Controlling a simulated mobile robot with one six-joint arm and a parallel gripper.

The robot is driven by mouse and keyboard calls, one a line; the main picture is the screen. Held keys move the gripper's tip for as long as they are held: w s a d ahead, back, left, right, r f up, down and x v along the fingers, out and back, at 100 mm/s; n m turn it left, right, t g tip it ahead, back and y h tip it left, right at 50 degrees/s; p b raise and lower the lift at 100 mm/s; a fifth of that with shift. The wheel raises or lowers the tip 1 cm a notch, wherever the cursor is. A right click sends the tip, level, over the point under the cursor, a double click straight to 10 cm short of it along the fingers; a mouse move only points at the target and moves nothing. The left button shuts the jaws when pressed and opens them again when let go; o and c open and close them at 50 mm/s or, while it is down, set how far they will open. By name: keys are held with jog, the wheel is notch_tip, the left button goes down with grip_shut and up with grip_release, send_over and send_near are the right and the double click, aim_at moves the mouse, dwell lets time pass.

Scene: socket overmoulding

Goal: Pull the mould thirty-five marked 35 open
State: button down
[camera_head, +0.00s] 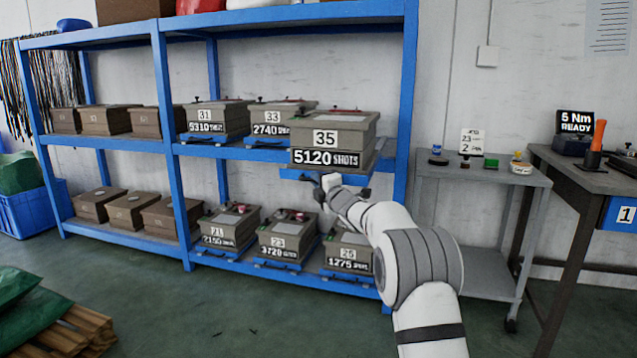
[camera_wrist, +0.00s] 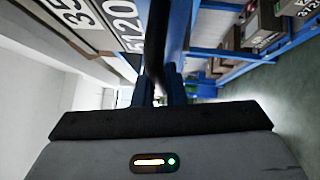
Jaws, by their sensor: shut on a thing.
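The mould thirty-five (camera_head: 325,137) is a grey-brown box marked 35 and 5120 SHOTS, at the right end of the upper shelf. It stands further out from the shelf than moulds 31 and 33, over a blue tray (camera_head: 296,174). My gripper (camera_head: 331,182) is just below the mould's front, at the tray's front edge. In the wrist view my gripper (camera_wrist: 157,95) is shut on a dark handle bar (camera_wrist: 157,40) in front of the blue tray. The mould's labels (camera_wrist: 125,22) show at the upper left there. The exact grip is partly hidden.
Moulds 31 (camera_head: 208,118) and 33 (camera_head: 270,118) stand to the left on the blue rack (camera_head: 412,60). Moulds 21, 23 and 25 (camera_head: 347,252) sit on the lower shelf. A grey trolley (camera_head: 480,178) is at the right.

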jog(key=c, duration=1.8)
grip_release()
jog(key=shift+w+d+f, duration=0.1)
jog(key=shift+d+f, duration=0.1)
jog(key=shift+d, duration=0.1)
jog(key=o, duration=0.3)
jog(key=shift+a+r, duration=0.15)
jog(key=shift+a, duration=0.05)
jog(key=shift+p+v, duration=0.5)
jog(key=shift+v, duration=3.45)
jog(key=shift+d, duration=0.1)
